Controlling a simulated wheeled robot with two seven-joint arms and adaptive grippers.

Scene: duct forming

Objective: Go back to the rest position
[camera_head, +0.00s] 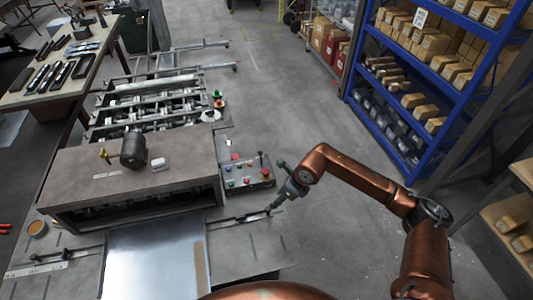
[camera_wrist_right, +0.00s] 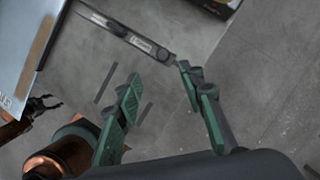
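My right gripper (camera_head: 274,207) is at the end of the copper arm coming in from the right in the head view. It hangs above the right side plate of the machine, beside the metal guide bar. In the right wrist view its two green-padded fingers (camera_wrist_right: 159,76) are spread apart with nothing between them. My left arm does not show in the head view. In the right wrist view a small dark claw (camera_wrist_right: 42,106) beside copper links at the left edge looks like my left gripper; its opening is too small to judge.
The machine (camera_head: 130,185) has a shiny metal sheet (camera_head: 155,262) at its front and a button panel (camera_head: 246,172) on its right. A workbench (camera_head: 62,85) with dark tools is at the upper left. A blue shelf (camera_head: 395,155) with boxes stands right. Open floor lies between machine and shelf.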

